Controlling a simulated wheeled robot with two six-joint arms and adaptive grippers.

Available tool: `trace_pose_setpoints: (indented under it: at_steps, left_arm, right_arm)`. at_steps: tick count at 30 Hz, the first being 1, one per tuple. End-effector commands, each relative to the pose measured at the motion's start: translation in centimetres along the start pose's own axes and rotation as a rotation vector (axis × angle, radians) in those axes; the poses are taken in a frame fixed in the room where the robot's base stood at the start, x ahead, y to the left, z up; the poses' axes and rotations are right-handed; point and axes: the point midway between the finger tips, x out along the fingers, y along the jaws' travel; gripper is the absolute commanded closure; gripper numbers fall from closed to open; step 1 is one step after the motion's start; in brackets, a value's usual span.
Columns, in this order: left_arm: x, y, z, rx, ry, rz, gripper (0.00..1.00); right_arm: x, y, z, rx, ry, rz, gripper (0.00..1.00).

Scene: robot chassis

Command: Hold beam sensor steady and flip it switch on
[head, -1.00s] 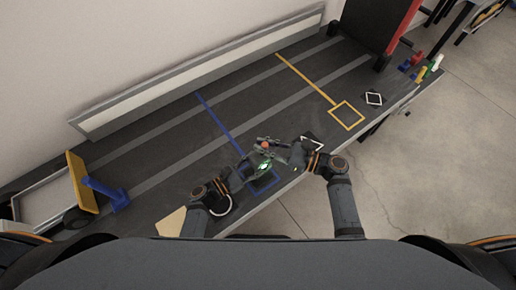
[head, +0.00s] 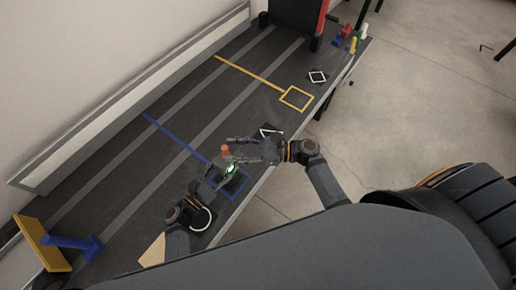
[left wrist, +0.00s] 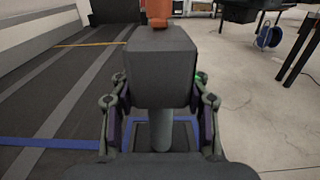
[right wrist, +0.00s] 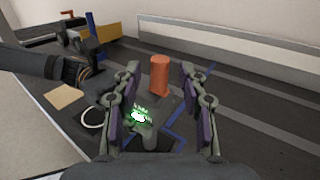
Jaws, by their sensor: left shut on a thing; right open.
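The beam sensor is a dark grey block, large in the left wrist view (left wrist: 160,68), with an orange-red cylinder (right wrist: 159,76) on its top and a glowing green part (right wrist: 139,116) on one side. In the head view, my right gripper (head: 236,150) is close to the orange cap (head: 226,151).
The dark bench carries a blue taped square (head: 246,186) and a yellow taped square (head: 297,98). A blue and yellow tool (head: 70,243) lies at the left. Small coloured objects (head: 352,42) stand at the far right edge. A low wall rail (head: 120,104) runs along the back.

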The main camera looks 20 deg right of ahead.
Motion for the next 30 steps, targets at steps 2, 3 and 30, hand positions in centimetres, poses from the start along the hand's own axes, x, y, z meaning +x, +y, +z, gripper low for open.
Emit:
trace_pose_setpoints:
  at_steps: [2, 3, 30]
  left_arm:
    - [-0.1, -0.1, -0.2, -0.001, 0.004, -0.001, 0.98]
    - [-0.1, -0.1, -0.2, -0.001, 0.004, -0.001, 0.98]
    - [-0.1, -0.1, -0.2, -0.001, 0.004, -0.001, 0.32]
  right_arm:
    - [-2.2, 0.1, -0.2, 0.0, 0.01, 0.003, 0.58]
    - [-3.2, 0.1, -0.2, 0.0, 0.009, 0.003, 0.58]
    - [-8.9, 0.0, 0.0, 0.0, 0.001, 0.0, 0.58]
